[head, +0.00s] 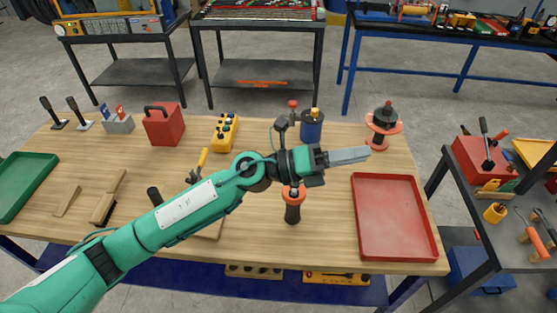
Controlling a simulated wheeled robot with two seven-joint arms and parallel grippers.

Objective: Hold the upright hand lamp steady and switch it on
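My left arm comes in from the lower left and reaches across the wooden table. Its gripper (350,156) points right, with grey fingers seen from the side, so its opening is unclear. No object shows at the fingertips. Below the wrist stands an upright tool with a black handle and an orange collar (292,210), which looks like the hand lamp. Its top is close to or partly behind my gripper body, and I cannot tell whether they touch. Its switch cannot be made out, and no glow shows. My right gripper is not in view.
A red tray (394,255) lies at right, a green tray (22,187) at left. Behind stand a red box (164,126), a yellow control box (226,126), a blue canister (311,128) and an orange-based item (385,120). A grey side bench (497,239) adjoins the right.

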